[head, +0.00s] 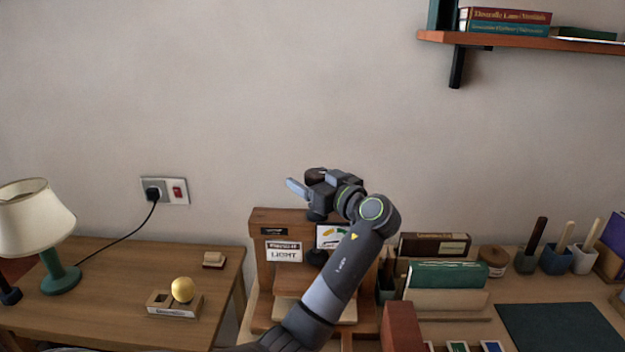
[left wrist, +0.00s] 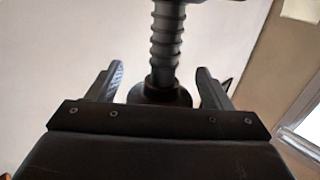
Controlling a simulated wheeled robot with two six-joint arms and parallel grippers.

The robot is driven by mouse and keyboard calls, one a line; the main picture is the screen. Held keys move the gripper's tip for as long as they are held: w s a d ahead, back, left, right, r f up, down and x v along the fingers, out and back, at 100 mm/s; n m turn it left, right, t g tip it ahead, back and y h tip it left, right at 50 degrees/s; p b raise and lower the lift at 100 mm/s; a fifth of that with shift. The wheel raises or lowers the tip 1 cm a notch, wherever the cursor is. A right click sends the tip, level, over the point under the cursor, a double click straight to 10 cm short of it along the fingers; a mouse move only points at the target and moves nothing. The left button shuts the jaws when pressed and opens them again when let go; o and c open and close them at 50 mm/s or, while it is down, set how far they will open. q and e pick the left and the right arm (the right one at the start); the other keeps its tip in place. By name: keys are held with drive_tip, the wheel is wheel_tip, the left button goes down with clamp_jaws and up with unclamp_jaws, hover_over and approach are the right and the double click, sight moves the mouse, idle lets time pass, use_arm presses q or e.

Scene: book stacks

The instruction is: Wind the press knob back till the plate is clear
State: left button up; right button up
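The wooden book press (head: 268,222) stands at the middle, with a "LIGHT" card on its front. A dark round knob (head: 317,173) shows at its top, partly behind my left gripper (head: 307,183). In the left wrist view, a dark ribbed screw (left wrist: 166,40) ends in a wide dark round part (left wrist: 160,94), which looks like the knob. My left gripper (left wrist: 160,82) is open, one finger on each side of it, with gaps showing. My forearm hides much of the press's lower middle, so I cannot tell how the plate sits. My right gripper is out of view.
Right of the press are a green book (head: 447,274), pots of tools and a dark mat (head: 562,327). A wall shelf (head: 520,41) hangs at upper right.

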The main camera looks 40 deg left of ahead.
use_arm(q)
drive_tip(key=shift+r, duration=0.15)
drive_tip(key=shift+s+d, duration=0.15)
drive_tip(key=shift+d, duration=0.4)
drive_tip(key=b+v, duration=0.4)
drive_tip(key=v, duration=1.2)
drive_tip(key=shift+s+d, duration=0.1)
drive_tip(key=shift+d, duration=0.05)
